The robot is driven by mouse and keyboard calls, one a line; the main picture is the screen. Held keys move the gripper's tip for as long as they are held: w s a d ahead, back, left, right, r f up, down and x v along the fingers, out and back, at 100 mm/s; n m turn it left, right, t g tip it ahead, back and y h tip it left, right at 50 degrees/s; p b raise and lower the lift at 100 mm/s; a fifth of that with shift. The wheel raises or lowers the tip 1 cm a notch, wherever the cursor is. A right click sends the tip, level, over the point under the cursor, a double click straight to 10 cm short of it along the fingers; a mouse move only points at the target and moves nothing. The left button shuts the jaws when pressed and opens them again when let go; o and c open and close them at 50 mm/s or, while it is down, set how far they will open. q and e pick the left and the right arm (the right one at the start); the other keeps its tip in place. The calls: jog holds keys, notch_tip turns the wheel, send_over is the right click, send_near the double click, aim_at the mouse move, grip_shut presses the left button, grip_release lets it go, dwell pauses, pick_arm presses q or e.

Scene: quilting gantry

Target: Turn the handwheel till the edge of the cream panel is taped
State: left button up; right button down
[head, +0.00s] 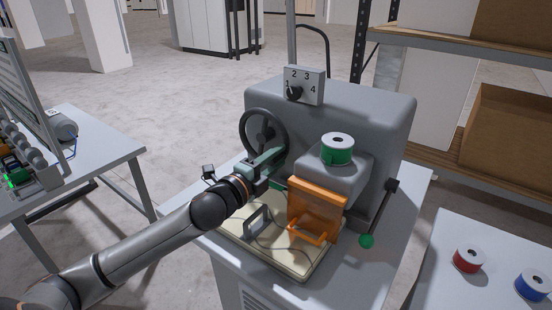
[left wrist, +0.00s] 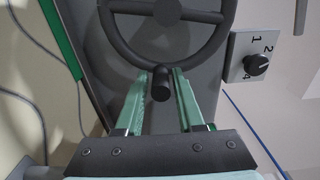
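The dark handwheel (head: 263,134) stands on the left face of the grey machine (head: 385,112). My left gripper (head: 270,160) reaches it from the front left. The cream panel (head: 292,265) lies flat in front of the machine, partly hidden by my arm and an orange guard (head: 317,208). My right gripper is out of view.
A green tape reel (head: 338,149) sits on the machine. A numbered dial (head: 294,92) stands on top. A green-knobbed lever (head: 366,241) hangs at right. Red (head: 467,260) and blue (head: 534,284) reels stand on the right table. Shelving (head: 470,45) stands behind.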

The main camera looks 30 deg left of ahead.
pick_arm(q)
jog(key=shift+o, duration=1.1)
jog(key=shift+s+a+f, duration=0.1)
jog(key=shift+s, duration=0.5)
jog(key=s+b, duration=0.2)
jog(key=s, duration=0.9)
jog(key=shift+a, duration=0.4)
jog(key=shift+s, duration=0.15)
